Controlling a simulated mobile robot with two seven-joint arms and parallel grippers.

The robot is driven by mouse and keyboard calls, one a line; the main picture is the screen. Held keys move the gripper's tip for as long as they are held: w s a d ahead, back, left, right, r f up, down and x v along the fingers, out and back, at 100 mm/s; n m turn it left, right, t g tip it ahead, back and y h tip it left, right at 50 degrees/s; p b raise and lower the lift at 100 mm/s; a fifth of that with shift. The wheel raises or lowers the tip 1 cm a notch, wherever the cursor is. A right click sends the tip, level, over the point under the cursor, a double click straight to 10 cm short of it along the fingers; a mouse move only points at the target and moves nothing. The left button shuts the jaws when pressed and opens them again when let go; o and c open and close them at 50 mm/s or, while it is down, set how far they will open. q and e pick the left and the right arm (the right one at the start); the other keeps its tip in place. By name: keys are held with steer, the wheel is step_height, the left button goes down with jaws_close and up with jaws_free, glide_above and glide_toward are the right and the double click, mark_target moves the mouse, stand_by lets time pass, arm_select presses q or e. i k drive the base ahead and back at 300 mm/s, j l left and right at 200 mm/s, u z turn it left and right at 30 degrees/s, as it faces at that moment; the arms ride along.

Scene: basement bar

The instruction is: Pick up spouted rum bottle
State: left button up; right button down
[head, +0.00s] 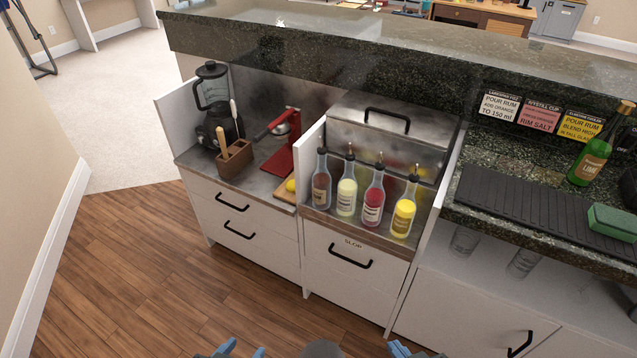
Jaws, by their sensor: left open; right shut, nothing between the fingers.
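Several spouted bottles stand upright in a row in the steel well: a brown bottle (321,183), a pale yellow-green bottle (346,187), a red bottle (373,197) and a yellow bottle (404,210). Each has a dark pour spout. Their labels are too small to read, so I cannot tell for sure which is rum. My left gripper (242,350) shows only its blue fingertips at the bottom edge; it is open and empty. My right gripper (400,349) is partly in view at the bottom edge, shut and empty. Both are well short of the bottles.
White panels flank the bottle well, with a lidded steel bin (388,130) behind. A blender (214,105), wooden caddy (235,160) and red press (283,150) stand left. The wooden floor (150,280) is clear.

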mark_target(321, 180)
steer(key=i+j, duration=0.85)
steer(key=i+j+z, duration=0.15)
steer(key=z, duration=0.25)
steer(key=i+j+z, duration=0.1)
steer(key=z, duration=0.3)
steer(key=j+z, duration=0.2)
steer(key=z, duration=0.25)
steer(key=i+j, duration=0.05)
